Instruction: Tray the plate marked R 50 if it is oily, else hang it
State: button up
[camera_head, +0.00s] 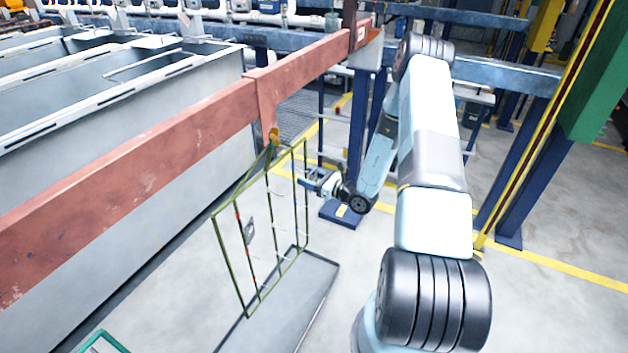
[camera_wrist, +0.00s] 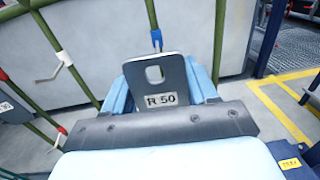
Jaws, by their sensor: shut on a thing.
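In the wrist view the plate marked R 50 (camera_wrist: 178,73) is grey, with a rounded hole near its top. Its face looks plain and matt, with no clear oily film. My gripper (camera_wrist: 160,88) is shut on it, one pale blue finger at each side. The plate's lower part is hidden behind the gripper body. A blue hook (camera_wrist: 157,40) on a green rack bar shows just above the plate's top edge; I cannot tell whether they touch. In the head view my gripper (camera_head: 312,181) is beside the right side of the green rack (camera_head: 228,260), and the plate is not clear.
The rack hangs from a red beam (camera_head: 150,150) and has hooks with red and white parts. Another small plate (camera_head: 250,228) hangs on it. A shallow grey tray (camera_head: 325,285) lies below. A blue pedestal (camera_head: 340,214) stands behind my gripper. Tanks (camera_head: 110,190) line the left.

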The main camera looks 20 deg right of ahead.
jog(key=shift+w+a, duration=0.2)
jog(key=shift+x, duration=1)
dwell(0.9)
jog(key=shift+w+a+f, duration=0.35)
jog(key=shift+w+a, duration=0.05)
jog(key=shift+w, duration=0.05)
dwell(0.5)
jog(key=shift+w+a+f, duration=0.1)
jog(key=shift+w+f, duration=0.05)
jog(key=shift+f, duration=0.15)
dwell(0.3)
dwell(0.4)
jog(key=o, duration=1.2)
jog(key=shift+o, duration=0.2)
